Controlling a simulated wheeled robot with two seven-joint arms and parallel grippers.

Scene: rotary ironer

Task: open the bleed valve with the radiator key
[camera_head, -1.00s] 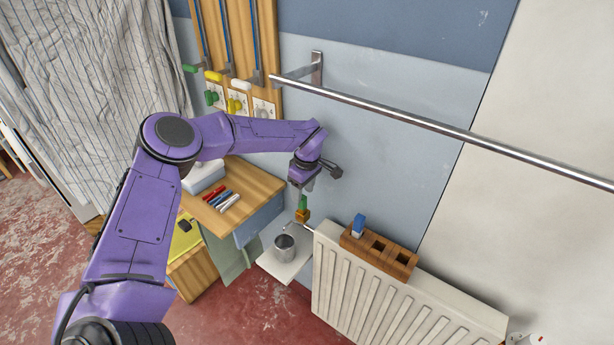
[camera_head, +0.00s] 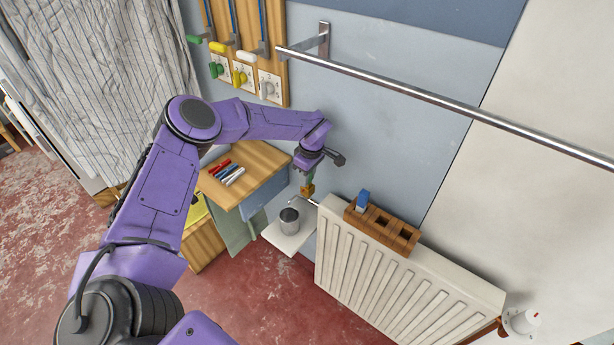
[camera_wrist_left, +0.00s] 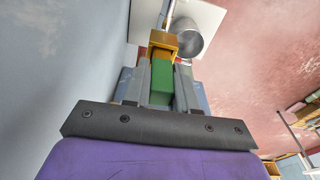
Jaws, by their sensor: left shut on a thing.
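My left gripper (camera_head: 309,174) is shut on the radiator key, pointing down near the radiator's left top corner. The key has a green handle (camera_wrist_left: 160,84) between the fingers and a brass-coloured head (camera_wrist_left: 163,41); in the head view the head (camera_head: 307,190) sits just above a thin metal pipe (camera_head: 309,201) at the end of the white radiator (camera_head: 365,265). The bleed valve itself is hidden by the key head, so I cannot tell how far it is turned or whether the key is seated on it. My right gripper is out of view.
A metal cup (camera_head: 289,220) stands on a small white shelf (camera_head: 287,241) below the key. A wooden holder (camera_head: 395,238) with a blue block (camera_head: 362,201) lies on the radiator. A metal rail (camera_head: 430,98) crosses above. Markers (camera_head: 228,172) lie on the left cabinet.

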